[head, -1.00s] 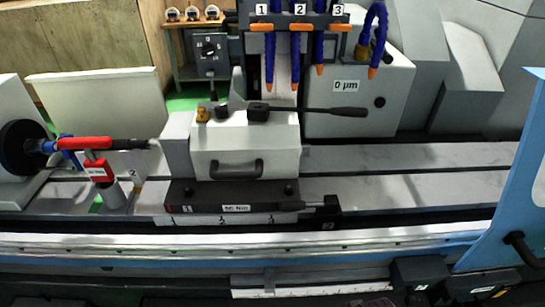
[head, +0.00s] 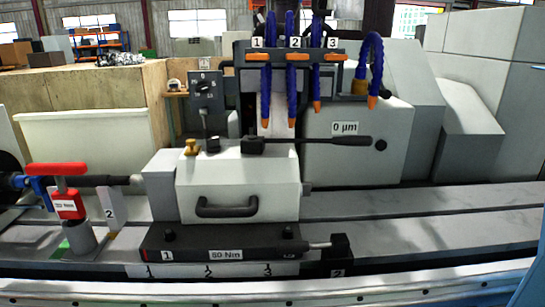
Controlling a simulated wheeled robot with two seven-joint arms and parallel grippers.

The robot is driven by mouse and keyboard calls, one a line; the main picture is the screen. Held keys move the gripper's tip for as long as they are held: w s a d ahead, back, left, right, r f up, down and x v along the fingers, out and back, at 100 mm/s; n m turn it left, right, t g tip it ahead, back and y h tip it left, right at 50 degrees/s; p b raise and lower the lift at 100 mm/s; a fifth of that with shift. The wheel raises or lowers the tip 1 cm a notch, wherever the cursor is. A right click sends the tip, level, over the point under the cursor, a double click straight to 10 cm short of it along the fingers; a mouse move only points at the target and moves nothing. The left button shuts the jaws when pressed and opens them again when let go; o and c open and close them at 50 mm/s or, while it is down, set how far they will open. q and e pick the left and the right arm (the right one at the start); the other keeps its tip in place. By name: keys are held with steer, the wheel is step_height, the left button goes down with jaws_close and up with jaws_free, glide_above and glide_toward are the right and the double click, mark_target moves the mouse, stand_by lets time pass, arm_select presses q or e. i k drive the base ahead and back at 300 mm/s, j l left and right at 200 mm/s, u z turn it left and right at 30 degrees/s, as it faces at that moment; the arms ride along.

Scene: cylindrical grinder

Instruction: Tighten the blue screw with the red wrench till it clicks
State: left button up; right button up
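The red wrench has a red bar handle (head: 56,168) across its top and a red labelled block (head: 68,204) below it. It stands upright in a grey round holder (head: 80,238) at the left of the machine table. A blue part (head: 38,190) shows just behind and left of the wrench, around the dark shaft's end. I cannot tell whether this part is or bears the blue screw, as the wrench partly hides it. Neither of my grippers is in view.
A white tailstock housing (head: 240,185) with a black lever (head: 320,141) stands mid-table. A black bar labelled 80 Nm (head: 190,243) lies before it. Blue coolant hoses (head: 291,75) hang above. The grey table (head: 420,215) is clear at right.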

mark_target(69, 203)
steer(key=u, duration=1.25)
